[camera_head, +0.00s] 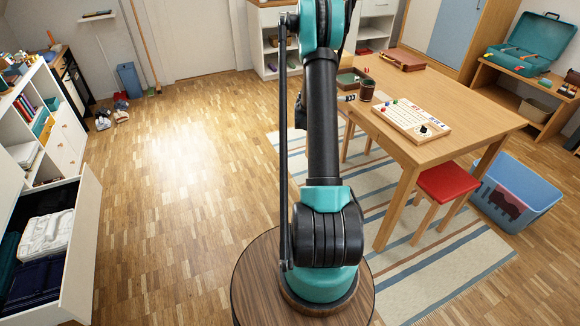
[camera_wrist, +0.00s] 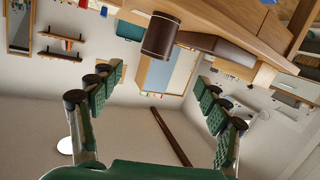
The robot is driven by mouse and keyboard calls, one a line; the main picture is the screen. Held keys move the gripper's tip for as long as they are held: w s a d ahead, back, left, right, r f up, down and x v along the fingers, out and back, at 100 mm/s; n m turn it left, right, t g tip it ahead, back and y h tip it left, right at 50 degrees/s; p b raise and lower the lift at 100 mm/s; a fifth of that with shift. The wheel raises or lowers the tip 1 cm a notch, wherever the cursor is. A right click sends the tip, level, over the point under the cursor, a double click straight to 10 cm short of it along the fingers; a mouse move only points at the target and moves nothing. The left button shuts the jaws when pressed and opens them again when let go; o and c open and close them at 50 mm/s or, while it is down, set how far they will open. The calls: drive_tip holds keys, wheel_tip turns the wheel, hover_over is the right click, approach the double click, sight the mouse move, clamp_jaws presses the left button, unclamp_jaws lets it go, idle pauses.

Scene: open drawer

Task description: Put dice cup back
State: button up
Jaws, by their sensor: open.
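The dice cup (camera_head: 367,90) is a dark brown cylinder, standing on the wooden table near its left edge in the head view. In the wrist view, which looks upside down, the cup (camera_wrist: 160,36) shows at the top middle, beyond the fingertips. My gripper (camera_wrist: 159,76) is open, with its green-padded fingers apart on either side and nothing between them. In the head view my arm hides most of the gripper; a dark part of it shows left of the cup.
A game board (camera_head: 411,120) with small coloured pieces lies right of the cup. A brown case (camera_head: 402,60) lies at the table's back. A red stool (camera_head: 445,182) and a blue bin (camera_head: 515,196) stand below and right. An open drawer (camera_head: 81,246) juts out at left. The middle floor is clear.

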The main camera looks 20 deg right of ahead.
drive_tip(key=s+a+r+n+y, duration=0.35)
drive_tip(key=s+a, duration=0.35)
drive_tip(key=a, duration=0.3)
drive_tip(key=s+a+f+n+g+y, duration=0.1)
drive_tip(key=s+a+n+y, duration=0.3)
drive_tip(key=s+a, duration=1.1)
drive_tip(key=s+a+f+n+y, duration=0.3)
drive_tip(key=s+a+y, duration=0.4)
drive_tip(key=s+a, duration=0.9)
drive_tip(key=shift+s+n+g, duration=0.4)
drive_tip(key=shift+s+n, duration=0.2)
drive_tip(key=shift+n, duration=0.25)
drive_tip(key=shift+f, duration=0.1)
